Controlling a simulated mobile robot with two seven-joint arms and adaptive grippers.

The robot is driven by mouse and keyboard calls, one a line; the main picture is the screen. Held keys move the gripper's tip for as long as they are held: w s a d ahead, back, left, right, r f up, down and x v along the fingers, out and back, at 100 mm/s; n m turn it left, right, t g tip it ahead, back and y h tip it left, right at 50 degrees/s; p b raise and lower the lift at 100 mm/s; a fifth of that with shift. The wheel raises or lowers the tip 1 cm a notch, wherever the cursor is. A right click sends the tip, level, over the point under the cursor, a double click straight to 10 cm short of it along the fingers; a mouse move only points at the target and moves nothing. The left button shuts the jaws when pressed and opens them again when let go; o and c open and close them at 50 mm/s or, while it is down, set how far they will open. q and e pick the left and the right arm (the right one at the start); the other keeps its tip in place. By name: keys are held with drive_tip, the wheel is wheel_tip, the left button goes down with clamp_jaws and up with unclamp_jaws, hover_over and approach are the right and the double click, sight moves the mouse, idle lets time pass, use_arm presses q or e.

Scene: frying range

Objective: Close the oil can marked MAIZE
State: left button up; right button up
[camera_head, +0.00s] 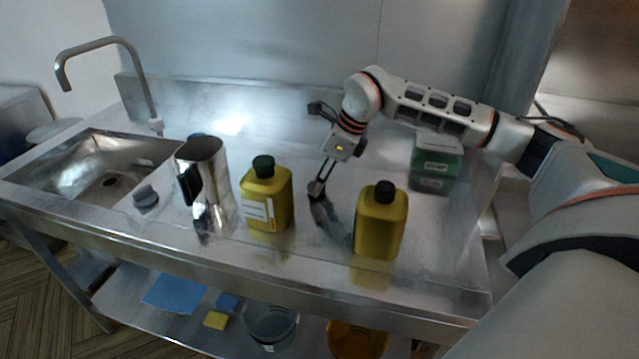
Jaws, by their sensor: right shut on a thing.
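Two yellow oil cans stand upright on the steel counter. The left can (266,203) has a dark green cap (263,166) on top and a pale label on its front, too small to read. The right can (380,228) has a black top (385,190); I cannot tell whether it is a cap or an open mouth, and no label shows on it. My right gripper (318,188) points down between the cans, apart from both. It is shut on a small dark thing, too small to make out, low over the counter. My left gripper is not in view.
A shiny metal jug (205,165) stands left of the cans, with a small grey object (145,196) beside it. A sink (100,172) and tap (140,85) are at the left. A green-and-white box (436,160) stands at the back right, below my right arm.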

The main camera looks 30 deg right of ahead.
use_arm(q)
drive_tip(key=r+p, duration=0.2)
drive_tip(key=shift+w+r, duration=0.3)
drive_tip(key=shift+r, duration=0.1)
use_arm(e)
wheel_tip(320, 180, up, 19)
drive_tip(key=shift+r, duration=0.15)
